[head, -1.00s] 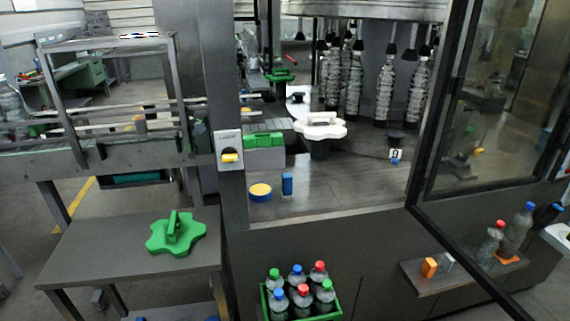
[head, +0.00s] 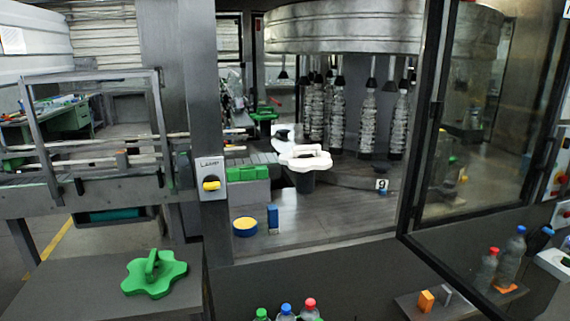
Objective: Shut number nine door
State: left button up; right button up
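The number nine door (head: 487,150) is a dark-framed clear panel at the right in the head view. It stands swung open toward me, with its lower frame edge reaching down to the right. The opening beside it shows the machine's inside, with a small "9" sign (head: 382,185) on the deck. Neither of my grippers is in the head view.
A green star-shaped part (head: 154,273) lies on the table at the lower left. Capped bottles (head: 286,313) stand at the bottom edge. A small shelf (head: 425,310) with an orange block is below the door. A white-topped part (head: 305,158) stands inside the machine.

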aim_at(490, 311)
jog(key=l+u, duration=0.15)
jog(key=l, duration=0.45)
jog(key=i+l+u, duration=0.15)
jog(key=l, duration=0.5)
jog(key=l+u, duration=0.1)
jog(key=l, duration=0.5)
jog(key=l+u, duration=0.15)
jog(key=l, duration=0.45)
jog(key=k+l+u, duration=0.15)
jog(key=l, duration=0.45)
jog(key=l+u, duration=0.15)
jog(key=l, duration=0.45)
jog(key=k+l+u, duration=0.15)
jog(key=l, duration=0.45)
jog(key=k+l+u, duration=0.15)
jog(key=l, duration=0.45)
